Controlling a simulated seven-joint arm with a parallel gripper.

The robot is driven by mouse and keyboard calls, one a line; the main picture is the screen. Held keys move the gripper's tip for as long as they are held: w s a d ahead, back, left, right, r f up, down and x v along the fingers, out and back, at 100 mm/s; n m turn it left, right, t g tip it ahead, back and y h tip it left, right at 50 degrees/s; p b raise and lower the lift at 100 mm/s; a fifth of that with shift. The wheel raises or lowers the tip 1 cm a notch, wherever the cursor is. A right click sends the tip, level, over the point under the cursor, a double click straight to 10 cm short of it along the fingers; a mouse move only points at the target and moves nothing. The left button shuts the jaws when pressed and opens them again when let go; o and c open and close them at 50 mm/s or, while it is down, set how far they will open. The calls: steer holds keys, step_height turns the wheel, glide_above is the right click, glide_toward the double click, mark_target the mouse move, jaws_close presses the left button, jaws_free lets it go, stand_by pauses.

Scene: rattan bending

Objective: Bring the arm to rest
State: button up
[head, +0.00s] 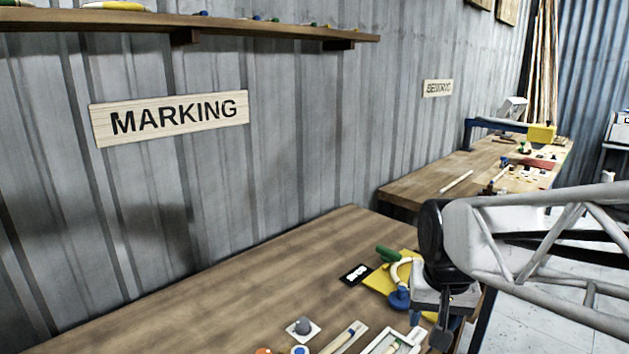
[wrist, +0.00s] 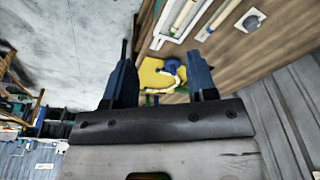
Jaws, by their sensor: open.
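My gripper (head: 445,318) hangs over the right end of the marking table (head: 230,270) in the head view, its fingers partly hidden by my wrist. In the wrist view my gripper (wrist: 163,82) shows two dark fingers spread apart with nothing between them. Beyond the fingertips lies a yellow board (wrist: 150,75) with a blue and white piece on it. The same yellow board (head: 380,283) shows in the head view beside my gripper, with a green part and a blue part on it. I cannot tell the exact height of the fingers above the table.
A small black display (head: 355,274), a grey knob on a white plate (head: 303,327) and a white tray (head: 392,342) lie on the table. The table's left and middle are clear. A second bench (head: 450,185) with tools stands behind. A shelf (head: 190,27) runs along the wall.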

steer(key=s+f+n, duration=0.1)
steer(key=s+n, duration=0.1)
steer(key=s, duration=0.8)
steer(key=shift+a+t, duration=0.3)
steer(key=shift+a, duration=0.15)
steer(key=shift+w, duration=0.25)
stand_by(0.6)
